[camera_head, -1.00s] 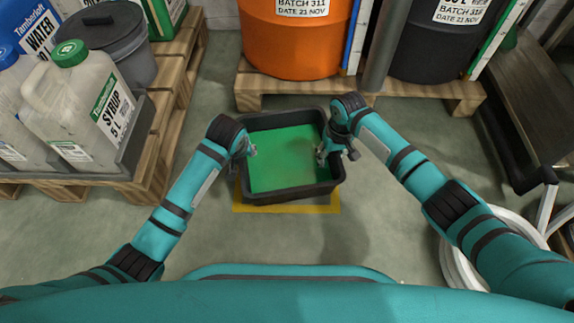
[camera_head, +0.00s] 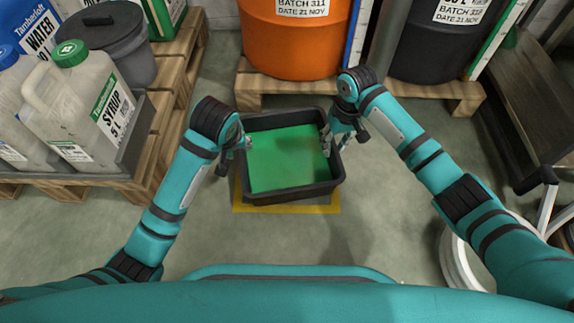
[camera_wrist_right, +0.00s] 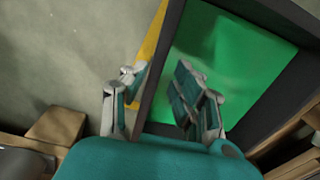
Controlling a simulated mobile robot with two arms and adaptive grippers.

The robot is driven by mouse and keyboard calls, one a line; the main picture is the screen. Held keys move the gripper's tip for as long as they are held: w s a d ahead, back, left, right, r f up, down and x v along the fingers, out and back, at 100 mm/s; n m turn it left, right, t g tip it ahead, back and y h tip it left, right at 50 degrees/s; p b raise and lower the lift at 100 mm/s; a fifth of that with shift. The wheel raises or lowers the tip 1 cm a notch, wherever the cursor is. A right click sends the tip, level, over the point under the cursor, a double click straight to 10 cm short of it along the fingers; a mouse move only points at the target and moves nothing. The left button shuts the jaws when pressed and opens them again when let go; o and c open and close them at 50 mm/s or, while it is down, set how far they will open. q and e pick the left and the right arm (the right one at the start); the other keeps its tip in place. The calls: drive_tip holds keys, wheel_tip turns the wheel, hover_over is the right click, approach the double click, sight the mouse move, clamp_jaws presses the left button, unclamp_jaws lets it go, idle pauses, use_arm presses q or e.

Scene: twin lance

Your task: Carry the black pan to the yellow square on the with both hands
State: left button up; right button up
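The black pan (camera_head: 291,196) with a flat green inside (camera_head: 285,165) sits on the floor, over the yellow square (camera_head: 285,209). Yellow shows along the pan's front and lower left; the pan hides the rest. My left gripper (camera_head: 235,157) is at the pan's left wall, its fingers apart. My right gripper (camera_head: 337,142) is at the right wall. In the right wrist view this gripper (camera_wrist_right: 157,76) is open, one finger outside the pan wall (camera_wrist_right: 168,75) and one over the green inside. Yellow (camera_wrist_right: 151,42) shows beside the wall there.
A pallet (camera_head: 150,165) with jugs and a grey bin (camera_head: 120,45) stands at the left. Another pallet (camera_head: 420,92) with an orange drum (camera_head: 290,45) and a black drum (camera_head: 430,50) is behind the pan. A white hose coil (camera_head: 455,262) lies at the right. Floor in front is clear.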

drive_tip(key=shift+d+r, duration=0.2)
drive_tip(key=shift+r, duration=2.1)
drive_tip(key=shift+s, duration=0.1)
